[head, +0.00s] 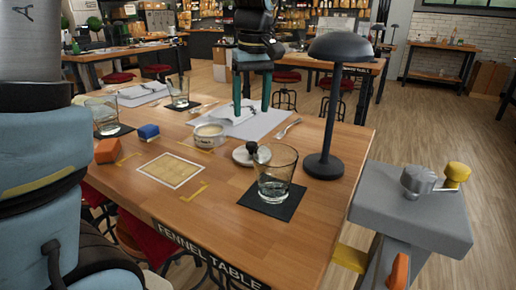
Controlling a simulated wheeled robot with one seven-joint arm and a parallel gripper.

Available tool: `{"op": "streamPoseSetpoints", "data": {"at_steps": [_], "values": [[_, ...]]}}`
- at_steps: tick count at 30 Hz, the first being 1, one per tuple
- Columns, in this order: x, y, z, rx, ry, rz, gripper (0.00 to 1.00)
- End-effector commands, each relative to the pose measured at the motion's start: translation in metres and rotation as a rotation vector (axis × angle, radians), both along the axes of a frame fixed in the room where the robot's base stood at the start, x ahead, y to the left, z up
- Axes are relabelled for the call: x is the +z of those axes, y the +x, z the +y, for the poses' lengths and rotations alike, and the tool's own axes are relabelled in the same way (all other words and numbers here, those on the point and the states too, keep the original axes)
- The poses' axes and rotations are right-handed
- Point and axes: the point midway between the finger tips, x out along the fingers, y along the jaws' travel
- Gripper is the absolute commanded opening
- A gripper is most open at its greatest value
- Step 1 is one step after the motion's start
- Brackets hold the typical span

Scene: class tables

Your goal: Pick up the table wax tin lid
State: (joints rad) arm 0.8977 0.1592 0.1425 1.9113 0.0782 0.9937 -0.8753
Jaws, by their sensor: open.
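My gripper (252,112) hangs over the table with its two teal fingers apart and nothing between them. Its fingertips are over or near a white placemat, behind the tin; their exact height is hard to tell. A small round cream tin (209,132) with a pale top stands on the wooden table, left of and nearer than the fingers. A flat whitish disc (240,156) lies nearer, right of the tin, with a dark knob-like thing on or beside it; it may be the lid, but I cannot tell. A glass partly hides its right side.
A glass (276,172) stands on a dark coaster at the near right, beside a black lamp (326,110). A fork (288,128) lies by the placemat (262,124). Orange (107,151) and blue (149,131) blocks and a pale square card (172,170) lie left.

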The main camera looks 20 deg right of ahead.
Motion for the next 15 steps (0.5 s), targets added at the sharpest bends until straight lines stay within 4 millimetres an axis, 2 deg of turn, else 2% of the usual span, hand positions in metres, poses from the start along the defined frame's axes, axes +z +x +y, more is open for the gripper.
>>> {"op": "streamPoseSetpoints", "data": {"at_steps": [3,10,15], "values": [[-0.003,-0.002,-0.008,0.007,0.003,-0.001,0.72],[-0.038,0.002,-0.007,0.01,0.004,0.001,0.72],[-0.051,0.004,-0.007,0.009,0.002,-0.001,0.72]]}}
